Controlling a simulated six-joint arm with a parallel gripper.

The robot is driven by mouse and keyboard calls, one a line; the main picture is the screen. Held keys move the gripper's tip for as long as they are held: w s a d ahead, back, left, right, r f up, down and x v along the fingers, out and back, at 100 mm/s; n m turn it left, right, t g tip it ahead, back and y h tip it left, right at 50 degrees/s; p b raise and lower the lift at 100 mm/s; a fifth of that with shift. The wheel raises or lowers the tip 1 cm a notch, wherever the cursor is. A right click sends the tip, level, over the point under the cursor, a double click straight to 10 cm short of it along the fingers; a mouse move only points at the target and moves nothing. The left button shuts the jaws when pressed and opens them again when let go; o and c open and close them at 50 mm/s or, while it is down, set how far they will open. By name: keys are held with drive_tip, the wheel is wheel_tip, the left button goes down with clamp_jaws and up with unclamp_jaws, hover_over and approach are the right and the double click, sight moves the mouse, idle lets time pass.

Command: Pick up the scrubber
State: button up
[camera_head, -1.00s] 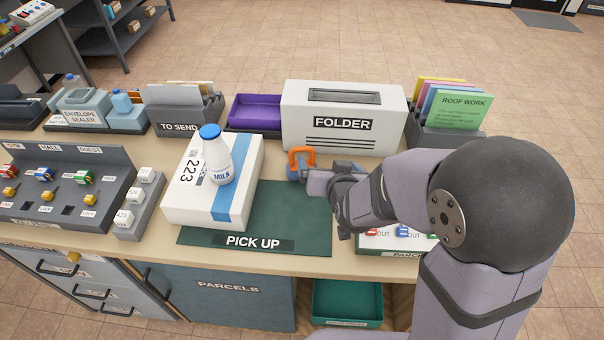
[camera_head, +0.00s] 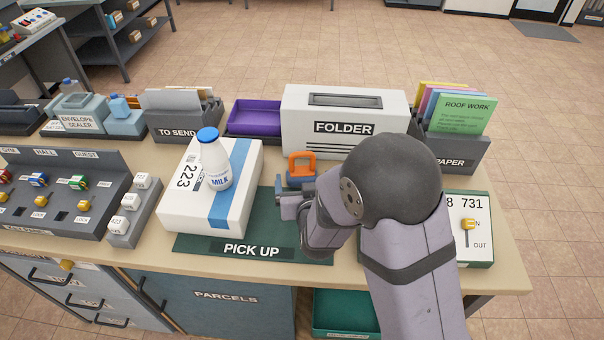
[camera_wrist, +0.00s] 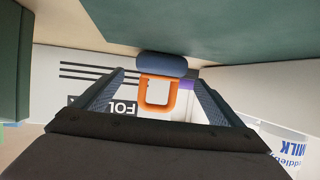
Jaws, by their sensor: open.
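The scrubber, with an orange loop handle (camera_head: 302,160) and a blue base (camera_head: 297,181), sits on the table at the back edge of the green PICK UP mat (camera_head: 188,243), in front of the FOLDER box. My gripper (camera_head: 286,203) is open and empty, just in front of the scrubber over the mat. In the wrist view the scrubber's orange handle (camera_wrist: 142,92) and blue base (camera_wrist: 162,66) appear between my two spread fingers (camera_wrist: 159,84). No contact is visible. My arm covers the right part of the mat.
A white parcel (camera_head: 181,207) with a milk bottle (camera_head: 215,163) on it stands close on the left. The FOLDER box (camera_head: 298,138) stands behind, with a purple tray (camera_head: 253,117) beside it. A paper holder (camera_head: 462,153) and a number panel (camera_head: 478,248) are at right.

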sight(303, 175)
drive_tip(key=shift+p+x, duration=0.8)
drive_tip(key=shift+x, duration=1.75)
drive_tip(key=c, duration=1.3)
